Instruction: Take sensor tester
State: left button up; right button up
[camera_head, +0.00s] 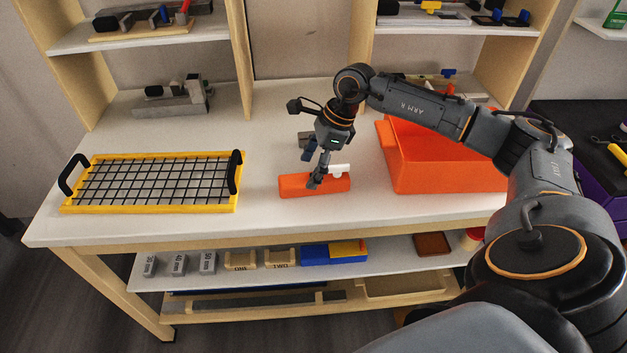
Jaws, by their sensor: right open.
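A low orange block with a white piece on top (295,187), which may be the sensor tester, lies on the white worktop (270,225) near its front middle. My right gripper (316,180) points down at the block from above, with its fingers over the block's middle, left of the white piece. Its fingers hide part of the block; I cannot tell whether they touch it. The right gripper is open. My left gripper is not in view.
A large orange bin (440,180) stands right of the gripper, under my arm. A yellow-framed grid tray (150,208) with black handles lies at left. A grey fixture (182,100) stands behind it. Shelves rise at the back. Worktop between tray and block is clear.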

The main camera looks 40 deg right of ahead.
aim_at(302, 178)
jog(key=shift+p+x, duration=0.6)
jog(key=shift+x, duration=0.2)
jog(key=x, duration=0.2)
jog(key=shift+w+a+f+p, duration=0.2)
jog(key=shift+w+p, duration=0.15)
jog(key=shift+w+a+f, duration=0.1)
jog(key=shift+f, duration=0.25)
jog(key=c, duration=1.4)
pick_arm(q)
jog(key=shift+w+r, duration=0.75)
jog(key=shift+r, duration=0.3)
